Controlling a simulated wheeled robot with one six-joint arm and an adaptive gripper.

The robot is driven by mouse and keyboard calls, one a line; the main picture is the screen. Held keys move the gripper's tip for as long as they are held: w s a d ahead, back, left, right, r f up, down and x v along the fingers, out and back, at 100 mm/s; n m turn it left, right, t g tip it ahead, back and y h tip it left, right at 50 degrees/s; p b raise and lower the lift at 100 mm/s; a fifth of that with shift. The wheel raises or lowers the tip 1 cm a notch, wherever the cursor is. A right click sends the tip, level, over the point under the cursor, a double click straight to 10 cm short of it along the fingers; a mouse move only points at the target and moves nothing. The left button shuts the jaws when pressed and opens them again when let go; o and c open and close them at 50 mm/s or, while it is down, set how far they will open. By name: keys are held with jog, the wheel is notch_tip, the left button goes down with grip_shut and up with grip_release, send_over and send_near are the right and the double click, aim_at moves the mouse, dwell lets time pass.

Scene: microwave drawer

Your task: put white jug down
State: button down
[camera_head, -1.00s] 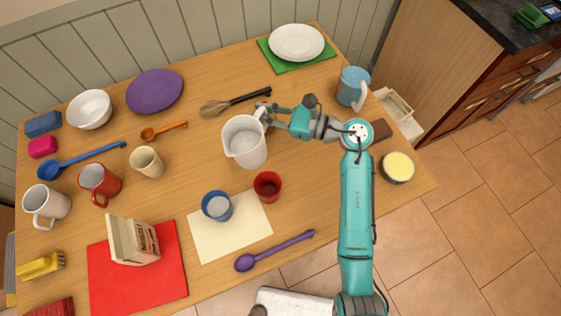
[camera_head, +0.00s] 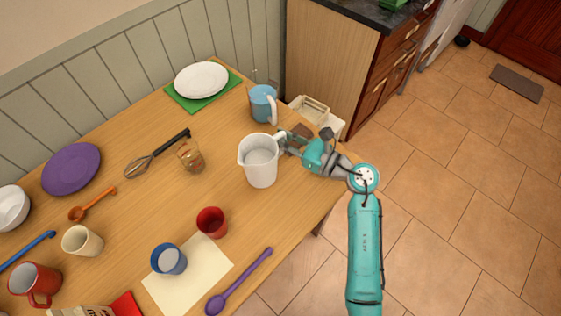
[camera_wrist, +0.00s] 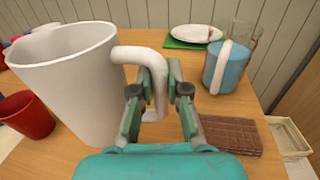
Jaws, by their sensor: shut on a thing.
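The white jug (camera_head: 261,163) is upright over the right part of the wooden table, and it fills the left of the wrist view (camera_wrist: 75,85). My gripper (camera_head: 289,144) is at the jug's right side. Its fingers (camera_wrist: 155,88) are closed around the jug's handle (camera_wrist: 143,56), one on each side of it. The jug's base is near the tabletop (camera_head: 225,180); I cannot tell whether it touches. The fingers partly hide the lower handle in the wrist view.
A blue pitcher (camera_head: 262,104) and a brown block (camera_wrist: 228,135) stand behind and right. A glass (camera_head: 191,157), a red cup (camera_head: 211,222) and a blue cup (camera_head: 168,259) are to the left. The table's right edge is close to my gripper.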

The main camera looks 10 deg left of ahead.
aim_at(284, 151)
jog(key=shift+a+f, duration=0.1)
jog(key=shift+f, duration=3.3)
jog(key=c, duration=1.2)
grip_release()
jog(key=shift+o, duration=0.2)
jog(key=shift+s, duration=0.1)
jog(key=v, duration=1.2)
